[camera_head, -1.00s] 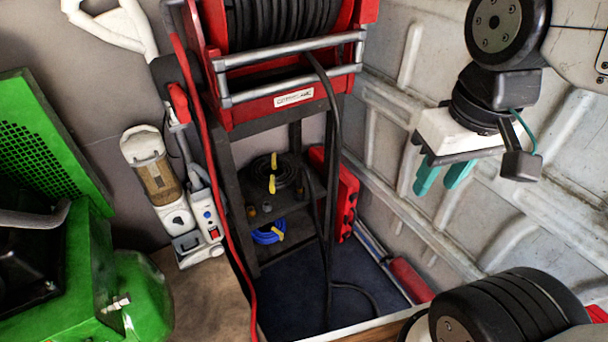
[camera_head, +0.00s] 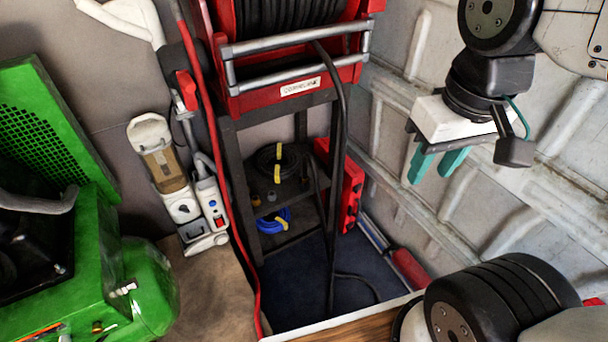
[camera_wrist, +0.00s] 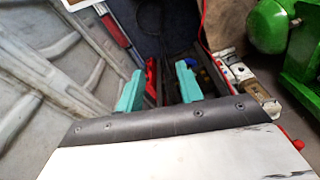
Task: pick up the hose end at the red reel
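The red reel (camera_head: 300,90), wound with black hose (camera_head: 290,18), stands on a dark frame at the top middle of the head view. From its front the black hose (camera_head: 338,130) hangs down past the shelves to the dark floor, where a stretch curves to the right. I cannot tell for certain which bit is the hose end. My gripper (camera_head: 437,164) hangs at the right, apart from the reel and hose, with its two teal fingers spread and empty. In the wrist view my gripper (camera_wrist: 159,86) also shows a clear gap between the fingers.
A green machine (camera_head: 95,260) fills the left side. A white vacuum cleaner (camera_head: 165,170) leans beside a red hose (camera_head: 222,150). Blue cable (camera_head: 273,220) lies on the lower shelf. A red case (camera_head: 350,190) and red cylinder (camera_head: 410,268) are near the ribbed wall (camera_head: 400,110).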

